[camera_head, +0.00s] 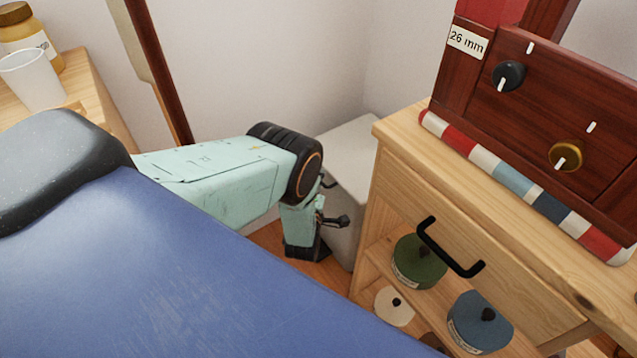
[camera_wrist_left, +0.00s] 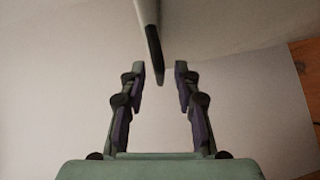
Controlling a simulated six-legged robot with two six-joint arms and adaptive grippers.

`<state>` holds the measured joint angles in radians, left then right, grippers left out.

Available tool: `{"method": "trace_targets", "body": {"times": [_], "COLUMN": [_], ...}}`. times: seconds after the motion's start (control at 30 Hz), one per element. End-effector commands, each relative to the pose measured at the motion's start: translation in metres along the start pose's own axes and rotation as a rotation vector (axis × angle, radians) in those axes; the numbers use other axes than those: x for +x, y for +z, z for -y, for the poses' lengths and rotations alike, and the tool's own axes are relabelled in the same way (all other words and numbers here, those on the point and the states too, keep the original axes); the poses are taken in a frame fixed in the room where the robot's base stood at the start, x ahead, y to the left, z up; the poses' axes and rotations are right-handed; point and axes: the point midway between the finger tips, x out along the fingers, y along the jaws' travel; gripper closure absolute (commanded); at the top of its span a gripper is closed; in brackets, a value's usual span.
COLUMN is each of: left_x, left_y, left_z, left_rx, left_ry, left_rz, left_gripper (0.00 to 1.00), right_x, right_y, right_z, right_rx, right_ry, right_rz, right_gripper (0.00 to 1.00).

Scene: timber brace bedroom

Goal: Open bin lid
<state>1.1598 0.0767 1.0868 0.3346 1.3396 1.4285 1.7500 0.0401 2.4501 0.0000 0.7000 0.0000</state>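My left gripper (camera_head: 337,202) is at the near left side of the bin, fingers apart. In the left wrist view the gripper (camera_wrist_left: 160,72) is open, with a pale, dark-edged narrow piece (camera_wrist_left: 150,35) reaching down between the fingertips. I cannot tell whether they touch it, or whether it is the lid's handle. My right gripper is out of view.
The nightstand (camera_head: 480,215) stands close on the right, with a black drawer handle (camera_head: 448,250) and several round tins on its shelf. A cup (camera_head: 32,80) and jar (camera_head: 28,35) stand at the upper left.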

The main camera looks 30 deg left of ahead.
Motion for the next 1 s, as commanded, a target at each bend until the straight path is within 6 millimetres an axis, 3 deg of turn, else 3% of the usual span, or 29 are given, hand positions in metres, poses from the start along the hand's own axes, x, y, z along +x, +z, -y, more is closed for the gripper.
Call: {"method": "trace_targets", "body": {"times": [0.13, 0.43, 0.8, 1.0], "left_x": [0.012, 0.016, 0.016, 0.015], "left_y": [-0.001, -0.002, -0.002, -0.002], "left_z": [0.000, -0.001, -0.001, -0.001], "left_rx": [0.000, 0.002, 0.002, 0.002], "left_ry": [0.001, 0.000, 0.000, -0.001], "left_rz": [0.000, 0.000, 0.000, 0.000], "left_gripper": [0.68, 0.68, 1.00, 1.00], "right_x": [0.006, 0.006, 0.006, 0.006], "right_y": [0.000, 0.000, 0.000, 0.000], "right_z": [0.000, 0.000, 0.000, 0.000], "right_rx": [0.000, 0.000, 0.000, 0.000], "right_ry": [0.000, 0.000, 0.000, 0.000], "right_rz": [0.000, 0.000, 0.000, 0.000], "right_gripper": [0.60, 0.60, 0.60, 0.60]}}
